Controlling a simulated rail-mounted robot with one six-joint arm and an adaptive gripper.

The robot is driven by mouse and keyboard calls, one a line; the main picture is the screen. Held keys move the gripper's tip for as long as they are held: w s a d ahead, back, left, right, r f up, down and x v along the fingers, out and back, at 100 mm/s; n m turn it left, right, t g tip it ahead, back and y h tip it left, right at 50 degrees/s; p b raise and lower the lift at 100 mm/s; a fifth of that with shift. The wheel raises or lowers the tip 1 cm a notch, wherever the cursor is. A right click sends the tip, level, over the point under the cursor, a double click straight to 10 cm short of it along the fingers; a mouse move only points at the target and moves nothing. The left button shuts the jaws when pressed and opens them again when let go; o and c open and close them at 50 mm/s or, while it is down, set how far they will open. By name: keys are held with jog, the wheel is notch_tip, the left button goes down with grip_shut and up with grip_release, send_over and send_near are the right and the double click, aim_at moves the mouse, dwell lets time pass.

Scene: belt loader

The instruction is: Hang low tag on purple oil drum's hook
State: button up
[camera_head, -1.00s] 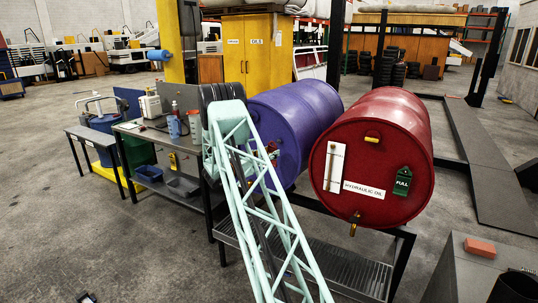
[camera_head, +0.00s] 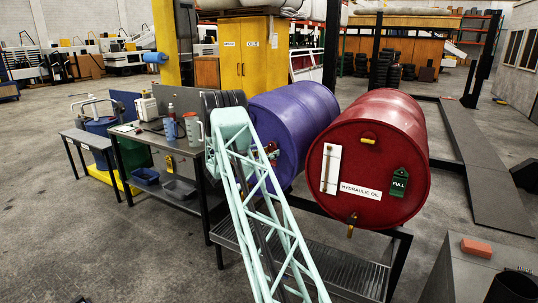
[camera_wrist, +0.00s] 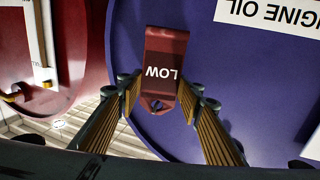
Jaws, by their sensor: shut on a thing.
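The low tag (camera_wrist: 164,62) is dark red with white "LOW" lettering, upside down in the wrist view. It lies between the fingers of my gripper (camera_wrist: 159,92), which is shut on it near its narrow, holed end. Behind it is the front face of the purple oil drum (camera_wrist: 225,85), with a white "ENGINE OIL" label (camera_wrist: 268,12). In the head view the purple drum (camera_head: 300,112) lies on its side on a rack, its front partly covered by my arm. I cannot make out the drum's hook, nor whether the tag touches it.
A red hydraulic oil drum (camera_head: 365,150) lies close to the right, with a green "FULL" tag (camera_head: 399,183), a sight gauge and a tap. A workbench (camera_head: 150,145) with bins and mugs stands left. A drip grate (camera_head: 335,270) lies below the drums.

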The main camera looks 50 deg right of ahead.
jog(key=shift+d+f, duration=0.3)
jog(key=shift+d, duration=0.15)
jog(key=shift+w+d, duration=0.1)
dwell(0.5)
jog(key=o, duration=0.9)
jog(key=shift+w+a, duration=0.25)
jog(key=shift+a, duration=1.75)
jog(key=shift+w+a, duration=0.3)
jog(key=shift+a, duration=1.65)
jog(key=shift+w+a, duration=0.25)
jog(key=shift+a, duration=1.75)
